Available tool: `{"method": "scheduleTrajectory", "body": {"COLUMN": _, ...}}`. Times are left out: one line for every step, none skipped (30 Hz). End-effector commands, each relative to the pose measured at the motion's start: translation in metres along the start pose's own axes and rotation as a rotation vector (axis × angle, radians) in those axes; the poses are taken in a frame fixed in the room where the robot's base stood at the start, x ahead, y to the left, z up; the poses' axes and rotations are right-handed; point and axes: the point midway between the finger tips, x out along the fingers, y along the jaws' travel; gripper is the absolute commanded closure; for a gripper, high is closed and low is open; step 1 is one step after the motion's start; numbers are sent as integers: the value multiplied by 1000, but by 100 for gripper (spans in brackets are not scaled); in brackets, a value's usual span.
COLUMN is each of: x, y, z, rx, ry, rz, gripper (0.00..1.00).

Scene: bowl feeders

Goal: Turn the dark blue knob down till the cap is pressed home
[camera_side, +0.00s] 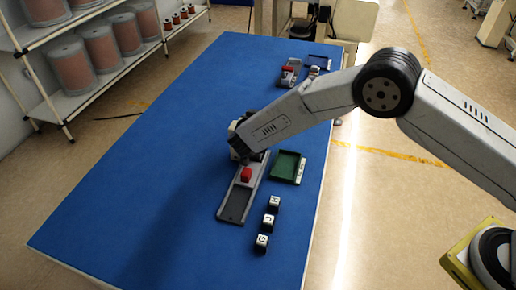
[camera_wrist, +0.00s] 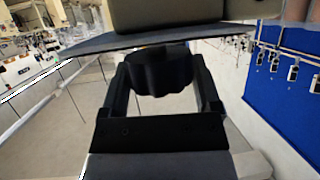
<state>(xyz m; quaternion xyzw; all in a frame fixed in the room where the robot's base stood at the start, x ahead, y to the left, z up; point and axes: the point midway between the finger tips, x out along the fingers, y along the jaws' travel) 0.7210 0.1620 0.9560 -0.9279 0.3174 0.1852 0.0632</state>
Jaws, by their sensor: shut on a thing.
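A dark, lobed knob (camera_wrist: 160,72) is in the middle of the wrist view, between the two black fingers of my gripper (camera_wrist: 161,62). The fingers are shut on its sides. The knob looks nearly black here. An olive-beige body (camera_wrist: 165,14) and a dark flat plate edge lie beyond it. In the side view, my gripper (camera_side: 243,148) is at the far end of a grey fixture (camera_side: 234,204) on the blue table. The knob is hidden there by my arm. I cannot make out the cap in either view.
A red block (camera_side: 247,174) sits on the grey fixture, close to my gripper. A green tray (camera_side: 287,167) lies to its right. More small fixtures (camera_side: 289,72) are at the back. The table's left side (camera_side: 130,165) is clear.

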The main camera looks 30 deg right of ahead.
Motion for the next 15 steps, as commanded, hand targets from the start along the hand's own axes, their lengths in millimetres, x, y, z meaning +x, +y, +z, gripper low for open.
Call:
{"method": "scheduleTrajectory", "body": {"x": 0, "y": -1, "z": 1, "rx": 12, "ry": 0, "rz": 27, "gripper": 79}}
{"method": "scheduleTrajectory", "body": {"x": 0, "y": -1, "z": 1, "rx": 19, "ry": 0, "rz": 44, "gripper": 79}}
{"method": "scheduleTrajectory", "body": {"x": 0, "y": -1, "z": 1, "rx": 27, "ry": 0, "rz": 65, "gripper": 79}}
{"method": "scheduleTrajectory", "body": {"x": 0, "y": -1, "z": 1, "rx": 35, "ry": 1, "rz": 81, "gripper": 79}}
{"method": "scheduleTrajectory", "body": {"x": 0, "y": -1, "z": 1, "rx": 41, "ry": 0, "rz": 97, "gripper": 79}}
{"method": "scheduleTrajectory", "body": {"x": 0, "y": -1, "z": 1, "rx": 48, "ry": 1, "rz": 116, "gripper": 79}}
{"method": "scheduleTrajectory", "body": {"x": 0, "y": -1, "z": 1, "rx": 55, "ry": 0, "rz": 132, "gripper": 79}}
{"method": "scheduleTrajectory", "body": {"x": 0, "y": -2, "z": 1, "rx": 61, "ry": 1, "rz": 145, "gripper": 79}}
{"method": "scheduleTrajectory", "body": {"x": 0, "y": -1, "z": 1, "rx": 68, "ry": 0, "rz": 164, "gripper": 79}}
{"method": "scheduleTrajectory", "body": {"x": 0, "y": -2, "z": 1, "rx": 73, "ry": 0, "rz": 176, "gripper": 79}}
{"method": "scheduleTrajectory", "body": {"x": 0, "y": -2, "z": 1, "rx": 80, "ry": 1, "rz": 190, "gripper": 79}}
{"method": "scheduleTrajectory", "body": {"x": 0, "y": -2, "z": 1, "rx": 86, "ry": 1, "rz": 206, "gripper": 79}}
{"method": "scheduleTrajectory", "body": {"x": 0, "y": -2, "z": 1, "rx": 91, "ry": 0, "rz": 218, "gripper": 79}}
{"method": "scheduleTrajectory", "body": {"x": 0, "y": -2, "z": 1, "rx": 95, "ry": 1, "rz": 230, "gripper": 79}}
{"method": "scheduleTrajectory", "body": {"x": 0, "y": -2, "z": 0, "rx": 102, "ry": 1, "rz": 244, "gripper": 79}}
